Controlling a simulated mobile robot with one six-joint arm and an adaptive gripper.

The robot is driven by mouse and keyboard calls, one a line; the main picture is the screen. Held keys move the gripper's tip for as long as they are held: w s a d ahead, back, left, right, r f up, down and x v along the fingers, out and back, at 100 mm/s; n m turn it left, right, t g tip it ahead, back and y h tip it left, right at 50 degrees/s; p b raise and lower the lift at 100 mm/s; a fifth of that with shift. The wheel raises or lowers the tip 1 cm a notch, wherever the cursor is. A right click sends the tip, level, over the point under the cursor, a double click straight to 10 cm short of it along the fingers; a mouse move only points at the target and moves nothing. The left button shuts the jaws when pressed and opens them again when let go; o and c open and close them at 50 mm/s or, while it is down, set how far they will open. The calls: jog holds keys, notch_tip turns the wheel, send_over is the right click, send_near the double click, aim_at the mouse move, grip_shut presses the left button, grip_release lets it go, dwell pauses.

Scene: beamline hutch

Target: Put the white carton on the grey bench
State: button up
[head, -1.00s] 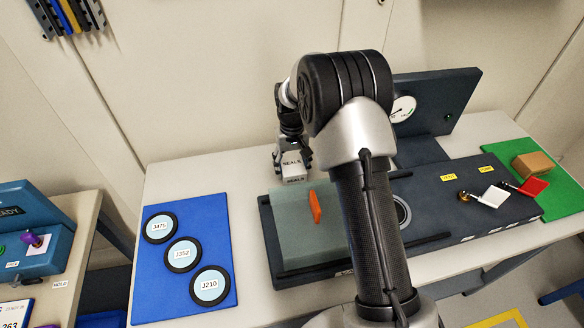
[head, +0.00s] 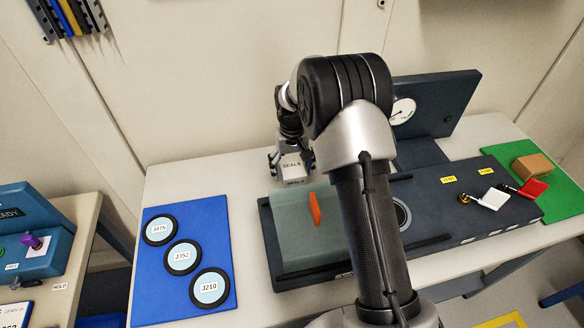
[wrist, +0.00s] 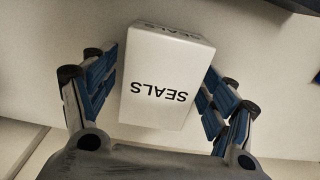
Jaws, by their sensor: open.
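The white carton (head: 292,172), marked SEALS, stands at the back of the pale grey bench top (head: 200,172), behind the green translucent cover. It also fills the middle of the wrist view (wrist: 162,75). My gripper (head: 290,160) is open, with its fingers on either side of the carton. In the wrist view my gripper's blue-padded fingers (wrist: 160,95) flank the carton's left and right sides, close to it. I cannot tell whether either pad touches it. My arm hides part of the bench in the head view.
A green cover with an orange handle (head: 315,208) lies on a dark rig just in front of the carton. A blue mat (head: 222,300) with round discs lies left. A gauge panel (head: 440,95) stands right, near a green mat (head: 565,205). Another bench (head: 85,212) is far left.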

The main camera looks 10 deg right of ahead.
notch_tip(320, 180, up, 12)
jog(key=p, duration=0.4)
notch_tip(320, 180, up, 10)
jog(key=t, duration=0.1)
send_over(292, 166)
jog(key=s, duration=0.6)
jog(key=s+r+t, duration=0.1)
jog(key=s+r, duration=0.6)
jog(key=s, duration=0.2)
jog(key=s+t, duration=0.2)
jog(key=s, duration=1.8)
jog(key=shift+d+t, duration=0.15)
jog(key=shift+t, duration=0.15)
